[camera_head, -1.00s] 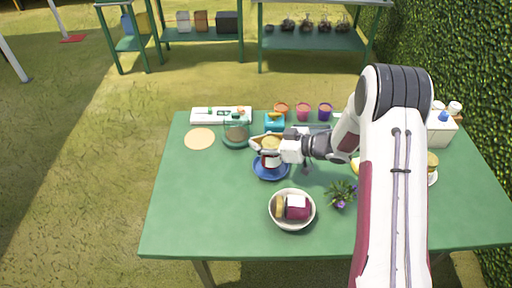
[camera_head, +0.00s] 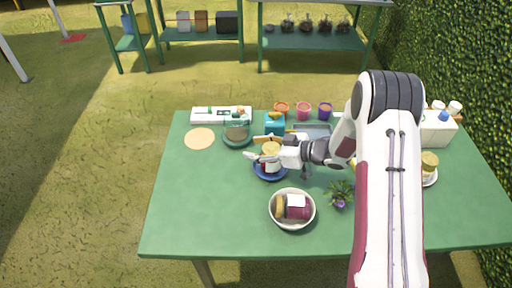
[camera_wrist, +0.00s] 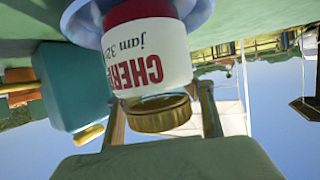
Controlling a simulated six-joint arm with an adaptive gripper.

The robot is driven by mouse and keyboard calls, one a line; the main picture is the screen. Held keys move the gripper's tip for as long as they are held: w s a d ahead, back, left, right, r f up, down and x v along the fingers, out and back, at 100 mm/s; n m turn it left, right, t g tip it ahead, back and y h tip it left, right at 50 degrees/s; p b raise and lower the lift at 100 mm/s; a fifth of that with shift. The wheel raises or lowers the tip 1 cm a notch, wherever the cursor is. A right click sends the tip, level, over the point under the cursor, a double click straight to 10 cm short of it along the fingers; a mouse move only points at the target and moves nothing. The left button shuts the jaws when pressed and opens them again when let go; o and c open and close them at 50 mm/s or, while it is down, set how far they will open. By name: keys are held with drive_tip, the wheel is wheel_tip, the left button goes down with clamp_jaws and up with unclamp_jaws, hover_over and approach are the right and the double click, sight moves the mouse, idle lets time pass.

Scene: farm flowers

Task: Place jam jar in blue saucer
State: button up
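The jam jar (camera_head: 271,150) has a gold lid and a white label. It stands upright in the blue saucer (camera_head: 257,174) on the green table. In the wrist view the picture is upside down: the jar (camera_wrist: 150,55) reads "CHERRY jam" and its base is in the saucer (camera_wrist: 197,12). My gripper (camera_head: 263,157) is around the jar from the right. In the wrist view my gripper (camera_wrist: 163,118) has one finger on each side of the lid, with small gaps showing, so it looks open. The far finger is mostly hidden in the head view.
A cream bowl (camera_head: 277,222) with jars is in front of the saucer. A potted plant (camera_head: 340,194) stands to the right. A teal box (camera_head: 275,124) and a dark green dish (camera_head: 237,141) are behind. The table's left front is clear.

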drive_tip(key=shift+r, duration=0.1)
drive_tip(key=shift+s+d+r, duration=0.15)
drive_tip(key=shift+d+r, duration=0.1)
drive_tip(key=shift+d, duration=0.15)
drive_tip(key=v, duration=1.1)
idle(0.6)
